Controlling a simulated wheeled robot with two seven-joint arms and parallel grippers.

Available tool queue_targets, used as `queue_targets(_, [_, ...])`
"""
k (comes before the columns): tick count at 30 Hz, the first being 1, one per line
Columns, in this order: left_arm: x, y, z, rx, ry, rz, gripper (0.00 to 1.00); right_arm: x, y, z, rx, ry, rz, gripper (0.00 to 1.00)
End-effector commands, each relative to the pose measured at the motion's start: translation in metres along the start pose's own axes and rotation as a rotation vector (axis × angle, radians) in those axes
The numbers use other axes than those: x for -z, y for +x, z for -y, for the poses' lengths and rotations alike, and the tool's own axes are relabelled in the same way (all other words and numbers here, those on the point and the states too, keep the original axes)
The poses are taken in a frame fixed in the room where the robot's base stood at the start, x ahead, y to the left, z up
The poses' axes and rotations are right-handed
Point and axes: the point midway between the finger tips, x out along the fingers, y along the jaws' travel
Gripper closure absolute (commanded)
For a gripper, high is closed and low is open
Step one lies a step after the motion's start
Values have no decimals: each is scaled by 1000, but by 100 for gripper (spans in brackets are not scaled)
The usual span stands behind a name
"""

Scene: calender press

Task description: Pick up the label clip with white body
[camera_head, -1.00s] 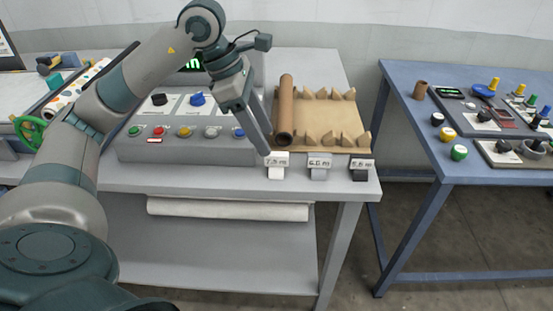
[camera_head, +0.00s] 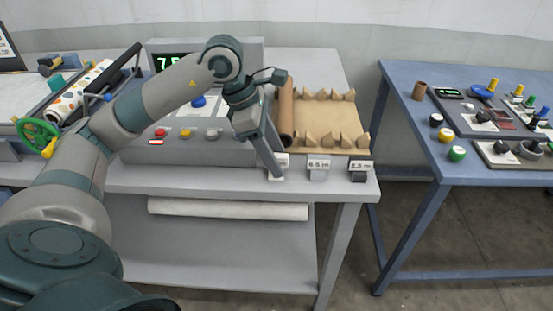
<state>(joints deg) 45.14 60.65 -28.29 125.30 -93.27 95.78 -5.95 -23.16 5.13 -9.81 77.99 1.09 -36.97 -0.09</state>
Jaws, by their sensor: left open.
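The label clip with white body (camera_head: 285,160) stands at the front edge of the grey table, left of the other clips. My left gripper (camera_head: 277,176) is open, its fingers pointing down at this clip and covering most of it and its label. I cannot tell whether the fingers touch it. A clip with a grey body (camera_head: 318,175) and one with a black body (camera_head: 358,176) stand to its right, each with a white label on top. My right gripper is not in view.
A cardboard tray (camera_head: 325,120) with a brown tube (camera_head: 286,110) lies just behind the clips. A control panel (camera_head: 180,148) with buttons stands to the left. A blue table (camera_head: 400,90) with several knobs is at the right, across a gap.

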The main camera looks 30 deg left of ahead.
Motion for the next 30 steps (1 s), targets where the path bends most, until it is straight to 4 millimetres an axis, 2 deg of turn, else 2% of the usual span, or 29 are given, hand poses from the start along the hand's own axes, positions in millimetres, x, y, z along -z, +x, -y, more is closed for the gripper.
queue_targets(5, [0, 11, 0, 0, -1, 1, 49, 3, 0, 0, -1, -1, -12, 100])
queue_targets(18, [0, 11, 0, -1, -1, 0, 49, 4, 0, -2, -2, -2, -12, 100])
queue_targets(20, [0, 11, 0, -1, -1, 0, 61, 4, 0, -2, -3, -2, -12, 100])
queue_targets(24, [0, 11, 0, 0, -1, 0, 94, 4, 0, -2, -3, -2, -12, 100])
queue_targets(25, [0, 12, 0, 0, -1, 0, 100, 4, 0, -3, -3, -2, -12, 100])
queue_targets(30, [1, 12, 0, 1, -1, -2, 100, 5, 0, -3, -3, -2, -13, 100])
